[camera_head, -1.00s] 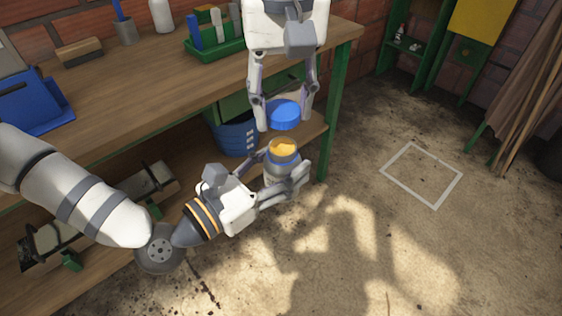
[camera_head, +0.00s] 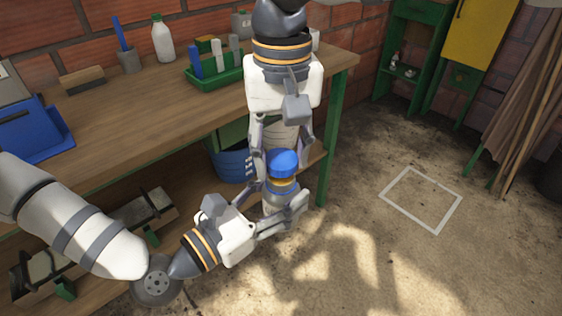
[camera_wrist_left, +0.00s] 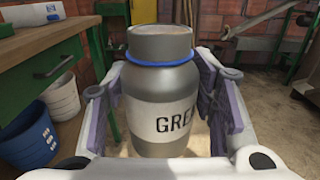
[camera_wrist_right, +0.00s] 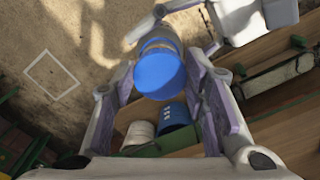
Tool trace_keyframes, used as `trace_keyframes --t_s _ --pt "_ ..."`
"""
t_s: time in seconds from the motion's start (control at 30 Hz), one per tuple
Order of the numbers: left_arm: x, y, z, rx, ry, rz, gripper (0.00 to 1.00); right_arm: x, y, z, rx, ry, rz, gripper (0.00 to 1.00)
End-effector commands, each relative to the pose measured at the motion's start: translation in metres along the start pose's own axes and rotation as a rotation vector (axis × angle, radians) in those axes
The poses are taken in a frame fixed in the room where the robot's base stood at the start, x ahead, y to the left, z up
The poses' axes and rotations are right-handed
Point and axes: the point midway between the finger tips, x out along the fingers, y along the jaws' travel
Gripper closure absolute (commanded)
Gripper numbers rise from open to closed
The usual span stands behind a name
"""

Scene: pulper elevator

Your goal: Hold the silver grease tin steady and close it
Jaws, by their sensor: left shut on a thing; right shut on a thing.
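The silver grease tin (camera_head: 282,201) stands upright in my left gripper (camera_head: 280,196), which is shut around its body. In the left wrist view the tin (camera_wrist_left: 160,100) shows a grey neck, a blue ring and a "GRE..." label. My right gripper (camera_head: 281,158) points down from above, shut on the blue lid (camera_head: 283,162). The lid is over the tin's mouth, with yellow grease visible just below it, so a gap shows. In the right wrist view the lid (camera_wrist_right: 158,75) sits between the fingers and partly hides the tin. The left wrist view does not show the lid.
The wooden workbench (camera_head: 140,95) is behind and to the left, with a green tool tray (camera_head: 215,75) and a white bottle (camera_head: 162,40) on it. A blue bucket (camera_head: 232,165) is below, close behind the grippers. The floor to the right is open, with a white square outline (camera_head: 410,171).

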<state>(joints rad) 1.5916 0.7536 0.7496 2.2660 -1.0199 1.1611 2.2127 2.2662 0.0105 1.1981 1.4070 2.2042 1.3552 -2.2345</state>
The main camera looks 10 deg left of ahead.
Motion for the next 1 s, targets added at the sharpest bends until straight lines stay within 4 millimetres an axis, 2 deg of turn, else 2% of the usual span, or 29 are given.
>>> trace_keyframes --t_s 0.2,0.5,1.0 --pt "0.000 0.000 0.001 0.001 -0.003 0.000 0.99 0.002 0.000 0.000 0.000 0.000 0.000 0.68" --pt "0.000 0.000 0.001 0.001 -0.002 0.000 0.99 0.018 0.000 0.000 0.000 -0.001 0.000 0.68" --pt "0.000 0.000 0.001 0.001 -0.003 0.000 0.99 0.018 0.000 0.000 0.000 0.000 0.000 0.68"
